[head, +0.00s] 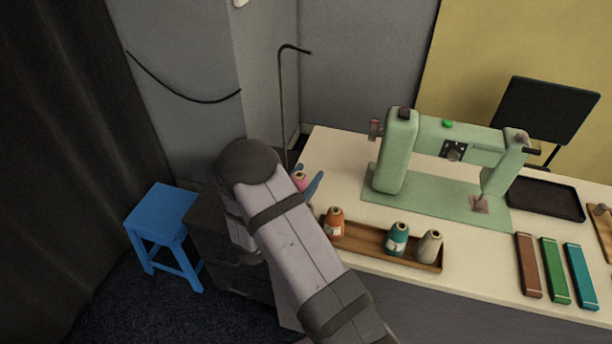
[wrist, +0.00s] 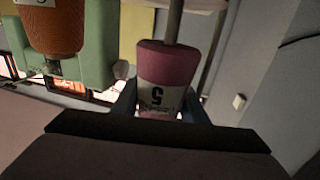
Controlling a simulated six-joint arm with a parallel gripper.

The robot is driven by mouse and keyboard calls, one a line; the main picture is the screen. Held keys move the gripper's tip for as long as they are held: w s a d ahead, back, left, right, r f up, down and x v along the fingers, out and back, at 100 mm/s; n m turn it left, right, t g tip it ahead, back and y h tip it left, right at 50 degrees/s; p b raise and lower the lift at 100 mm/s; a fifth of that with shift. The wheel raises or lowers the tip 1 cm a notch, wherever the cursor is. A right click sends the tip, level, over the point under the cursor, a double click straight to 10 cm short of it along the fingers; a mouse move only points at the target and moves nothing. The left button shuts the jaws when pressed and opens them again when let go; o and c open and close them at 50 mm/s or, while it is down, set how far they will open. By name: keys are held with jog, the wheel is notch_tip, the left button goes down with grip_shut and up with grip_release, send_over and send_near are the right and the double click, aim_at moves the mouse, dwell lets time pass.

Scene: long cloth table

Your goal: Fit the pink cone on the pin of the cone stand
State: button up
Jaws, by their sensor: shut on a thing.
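The pink cone (head: 299,179) shows small in the head view, beside my gripper (head: 311,186) with its blue fingers. In the wrist view the pink cone (wrist: 166,70) is upside down in the picture, with a white label, and sits between my fingers, which are shut on it. The cone stand's grey rod (head: 282,105) rises behind my arm and bends at the top. My arm hides its lower part. In the wrist view a grey pin (wrist: 175,20) meets the cone's wide end. I cannot tell whether it is inside the cone.
A wooden tray (head: 378,254) holds an orange cone (head: 334,222), a teal cone (head: 397,239) and a beige cone (head: 429,246), close to my gripper. A green sewing machine (head: 398,150) stands behind. A dark tray (head: 546,198) and coloured bars (head: 554,270) lie right.

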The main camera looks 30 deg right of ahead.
jog(key=shift+f+b, duration=1.25)
jog(key=shift+f, duration=0.35)
dwell(0.3)
jog(key=o, duration=1.2)
jog(key=shift+r, duration=0.1)
jog(key=shift+a, duration=0.15)
jog(key=shift+a, duration=0.2)
jog(key=b+v, duration=0.2)
jog(key=v, duration=0.4)
jog(key=shift+s, duration=0.25)
jog(key=shift+s+a, duration=0.1)
jog(key=shift+s, duration=0.2)
